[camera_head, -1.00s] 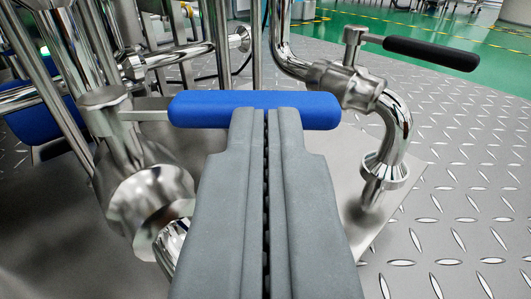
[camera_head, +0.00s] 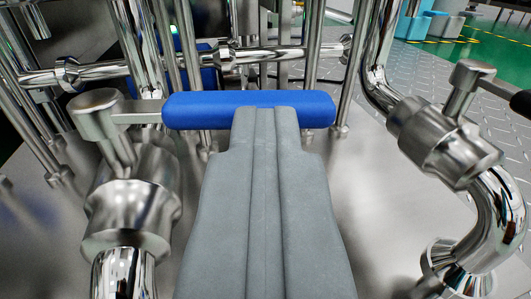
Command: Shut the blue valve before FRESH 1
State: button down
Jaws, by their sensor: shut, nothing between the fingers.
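The blue valve handle (camera_head: 248,109) lies across the upper middle of the view, with its metal stem joining a steel valve body (camera_head: 131,200) at the left. My gripper (camera_head: 265,112) is shut and empty. Its grey fingertips overlap the near side of the blue handle around its middle; I cannot tell whether they touch it. No FRESH 1 label is readable.
A second steel valve (camera_head: 445,140) on a bent pipe stands at the right, with a black handle (camera_head: 522,103) cut off by the picture edge. Steel pipes (camera_head: 290,52) and another blue handle part (camera_head: 198,68) are behind. A flat metal plate (camera_head: 375,200) lies below.

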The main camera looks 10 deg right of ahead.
jog(key=shift+w+d, duration=0.5)
jog(key=shift+w, duration=0.15)
jog(key=shift+w+r, duration=0.1)
dwell(0.4)
